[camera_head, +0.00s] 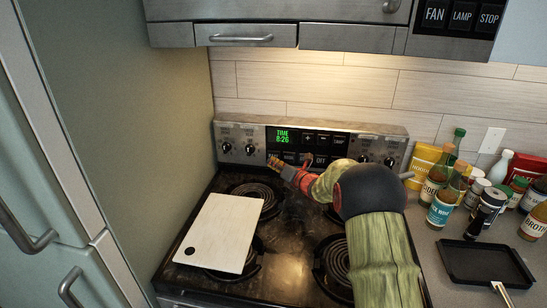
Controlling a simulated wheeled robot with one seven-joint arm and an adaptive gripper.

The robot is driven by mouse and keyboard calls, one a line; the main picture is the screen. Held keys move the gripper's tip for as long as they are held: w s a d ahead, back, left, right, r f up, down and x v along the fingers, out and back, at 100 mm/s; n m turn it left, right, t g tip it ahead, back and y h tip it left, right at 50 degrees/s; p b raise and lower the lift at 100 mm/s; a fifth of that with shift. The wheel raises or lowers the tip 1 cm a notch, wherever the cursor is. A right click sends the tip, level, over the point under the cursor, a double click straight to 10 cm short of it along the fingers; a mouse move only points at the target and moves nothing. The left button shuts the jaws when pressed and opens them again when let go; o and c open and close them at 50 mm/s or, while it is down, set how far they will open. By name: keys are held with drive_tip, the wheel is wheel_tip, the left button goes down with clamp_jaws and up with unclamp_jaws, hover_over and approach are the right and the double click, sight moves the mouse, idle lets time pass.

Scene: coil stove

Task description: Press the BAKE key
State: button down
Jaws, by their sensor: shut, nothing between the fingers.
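The stove's back control panel (356,146) has a black centre section with a green clock display (283,135) and two rows of dark keys. The upper-row keys (323,139) sit to the right of the display. My gripper (274,162) is shut and empty. Its tips are in front of the lower-left end of the key section; I cannot tell whether they touch it.
A white cutting board (219,234) lies over the left burners. Knobs (227,148) flank the keys. Bottles (443,205), jars and a black tray (484,266) stand on the right counter. A hood with FAN, LAMP and STOP keys (461,17) hangs above. A fridge (45,200) stands left.

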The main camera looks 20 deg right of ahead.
drive_tip(key=shift+w+d, duration=0.25)
drive_tip(key=shift+w, duration=0.15)
idle(0.7)
idle(0.3)
drive_tip(key=shift+s+a, duration=0.5)
drive_tip(key=shift+s, duration=0.25)
drive_tip(key=shift+s, duration=0.1)
drive_tip(key=shift+s+a+b, duration=0.3)
drive_tip(key=shift+s+a, duration=0.4)
drive_tip(key=shift+s, duration=0.3)
drive_tip(key=shift+s+a+b, duration=0.25)
drive_tip(key=shift+s+a, duration=0.45)
drive_tip(key=shift+s, duration=0.3)
